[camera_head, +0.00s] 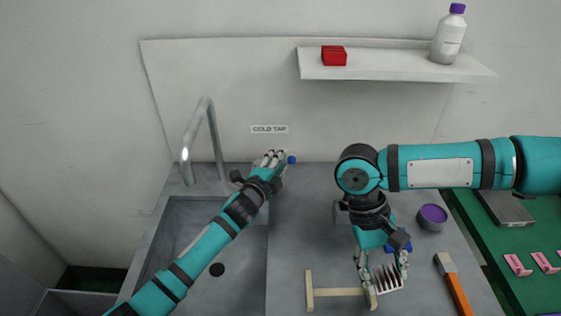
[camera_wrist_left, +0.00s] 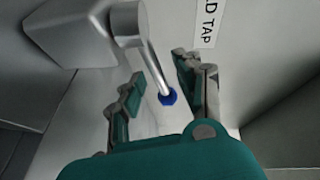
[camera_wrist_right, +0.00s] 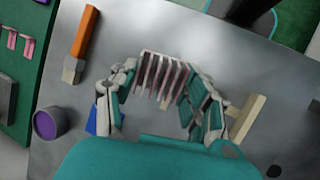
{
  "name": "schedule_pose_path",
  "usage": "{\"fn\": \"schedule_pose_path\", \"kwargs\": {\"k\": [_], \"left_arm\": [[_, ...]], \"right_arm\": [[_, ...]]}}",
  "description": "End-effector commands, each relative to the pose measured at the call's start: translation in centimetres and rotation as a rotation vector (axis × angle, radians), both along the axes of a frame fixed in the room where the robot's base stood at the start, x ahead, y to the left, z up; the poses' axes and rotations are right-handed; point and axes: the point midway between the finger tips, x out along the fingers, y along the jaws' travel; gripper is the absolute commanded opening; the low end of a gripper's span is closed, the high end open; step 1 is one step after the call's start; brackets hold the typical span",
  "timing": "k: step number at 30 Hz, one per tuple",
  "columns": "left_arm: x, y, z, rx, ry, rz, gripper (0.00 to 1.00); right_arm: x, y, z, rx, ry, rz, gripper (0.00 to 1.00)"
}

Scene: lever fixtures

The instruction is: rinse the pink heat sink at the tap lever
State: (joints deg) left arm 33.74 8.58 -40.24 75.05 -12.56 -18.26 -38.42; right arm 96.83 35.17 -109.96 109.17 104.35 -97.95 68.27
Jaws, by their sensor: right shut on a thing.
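The pink heat sink (camera_head: 387,279), a block of thin upright fins, is between the fingers of my right gripper (camera_head: 382,280). That gripper is shut on it, low over the counter's front part; the right wrist view shows the fins (camera_wrist_right: 163,75) between the fingertips. The tap lever is a metal rod with a blue tip (camera_head: 292,160), below the "COLD TAP" label (camera_head: 269,129). My left gripper (camera_head: 274,158) is at the lever. In the left wrist view its fingers are apart, with the lever's blue end (camera_wrist_left: 167,97) between them; contact cannot be told.
The grey spout (camera_head: 205,125) arches over the sink basin (camera_head: 190,215) at left. A shelf (camera_head: 400,72) overhangs the back.

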Motion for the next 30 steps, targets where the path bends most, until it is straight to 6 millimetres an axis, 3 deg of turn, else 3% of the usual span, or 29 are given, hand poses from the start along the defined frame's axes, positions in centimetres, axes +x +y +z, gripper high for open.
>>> {"fn": "schedule_pose_path", "kwargs": {"k": [12,20,30], "left_arm": [[0.69,-0.33,-0.06,0.0,0.0,-0.001,0.34],[0.67,-0.32,-0.1,0.0,0.0,0.0,0.02],[0.61,-0.3,-0.37,0.003,0.004,0.0,0.0]], "right_arm": [[0.0,0.0,-0.02,0.0,0.0,0.0,0.15],[0.0,0.0,-0.02,0.0,0.0,0.0,0.15],[0.0,0.01,-0.05,0.0,0.0,0.0,0.15]]}}
